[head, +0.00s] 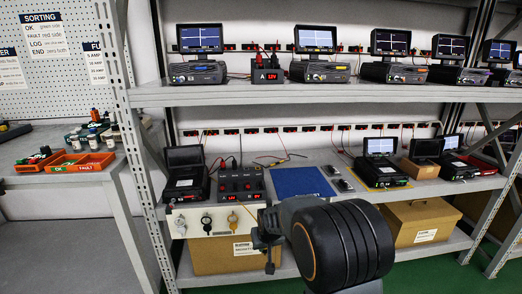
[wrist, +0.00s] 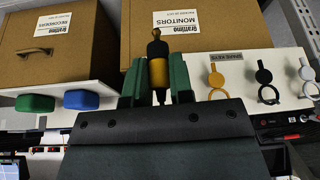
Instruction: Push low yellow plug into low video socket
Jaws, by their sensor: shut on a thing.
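In the head view my gripper (head: 268,238) hangs in front of the lower shelf's front edge, partly behind my own arm; the plug is too small to make out there. I cannot pick out the low video socket. The lower shelf holds an open black recorder case (head: 185,172) at left and a recorder with a raised screen (head: 380,165) further right.
A red-and-black 12V supply (head: 240,184), a blue mat (head: 300,182) and loose cables lie on the lower shelf. Keys hang on a white front panel (head: 218,220). Cardboard boxes (head: 420,222) stand below. Blue (wrist: 82,100) and green (wrist: 35,103) rounded pieces show in the wrist view.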

